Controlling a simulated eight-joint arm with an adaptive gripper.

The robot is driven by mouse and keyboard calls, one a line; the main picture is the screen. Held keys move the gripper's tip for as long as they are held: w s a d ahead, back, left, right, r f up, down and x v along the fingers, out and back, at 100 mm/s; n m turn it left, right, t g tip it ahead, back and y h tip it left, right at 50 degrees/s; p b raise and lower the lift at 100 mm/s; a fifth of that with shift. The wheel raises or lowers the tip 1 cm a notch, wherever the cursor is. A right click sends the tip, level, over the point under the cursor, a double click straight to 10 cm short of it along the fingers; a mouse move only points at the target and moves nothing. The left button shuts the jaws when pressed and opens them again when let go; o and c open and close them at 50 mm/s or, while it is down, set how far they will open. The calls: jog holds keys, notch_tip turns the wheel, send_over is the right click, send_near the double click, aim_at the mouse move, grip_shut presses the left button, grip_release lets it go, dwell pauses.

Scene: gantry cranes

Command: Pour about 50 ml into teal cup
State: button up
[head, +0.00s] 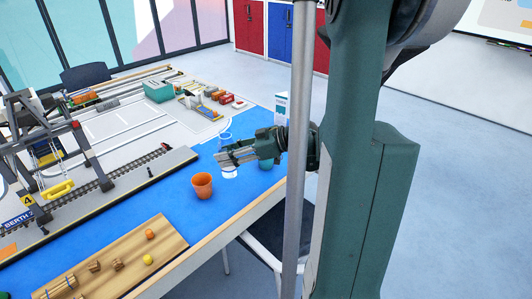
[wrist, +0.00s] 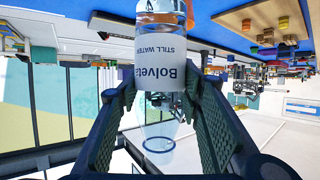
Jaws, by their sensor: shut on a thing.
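My gripper (head: 226,158) is shut around a clear bottle (wrist: 162,62), whose white label reads "STILL WATER" in the wrist view. In the head view the bottle (head: 225,136) shows above and below the fingers and looks about upright over the blue table. A teal cup (head: 265,164) stands on the table just behind and right of the fingers, partly hidden by my gripper. An orange cup (head: 202,186) stands nearer, at the lower left of my gripper. The liquid level cannot be made out.
A white and blue carton (head: 281,108) stands behind my gripper. A model gantry crane (head: 45,150) and rails fill the left. Bare blue table (head: 165,200) lies around the orange cup.

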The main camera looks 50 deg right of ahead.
jog(key=shift+r, duration=1.15)
jog(key=shift+w+d+r, duration=0.1)
jog(key=shift+d, duration=0.2)
jog(key=d+p, duration=0.2)
jog(key=d, duration=3)
notch_tip(320, 180, down, 11)
jog(key=shift+s+b, duration=0.3)
jog(key=shift+s, duration=0.15)
jog(key=shift+a+r+p, duration=0.1)
jog(key=shift+r+p, duration=0.05)
jog(key=shift+p, duration=0.4)
